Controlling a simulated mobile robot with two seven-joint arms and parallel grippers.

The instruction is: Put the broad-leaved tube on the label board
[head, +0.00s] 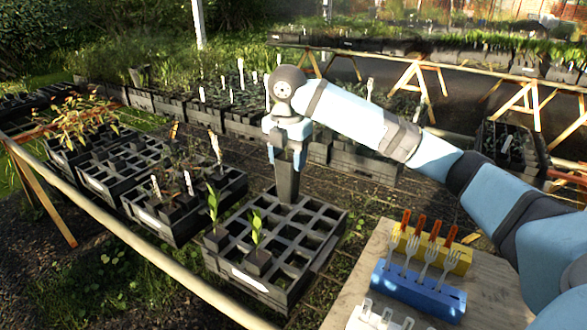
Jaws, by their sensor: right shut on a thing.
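My right gripper (286,150) is shut on a dark, tapered tube (287,182), held upright at the back edge of the front black crate (318,262). The gripper covers the tube's top, and I see no leaves on it. I cannot tell whether its lower end is in a cell or just above. Two tubes with broad green leaves stand in the crate's left part, one further back (215,238) and one nearer (257,262). My left gripper is out of view.
The pale board carries a blue block (420,292) with forks, a yellow block (460,262) with orange-handled tools and a white piece at its front. Another crate (175,225) with labelled seedlings stands left of the front crate. A wooden rail (150,250) runs along the near left.

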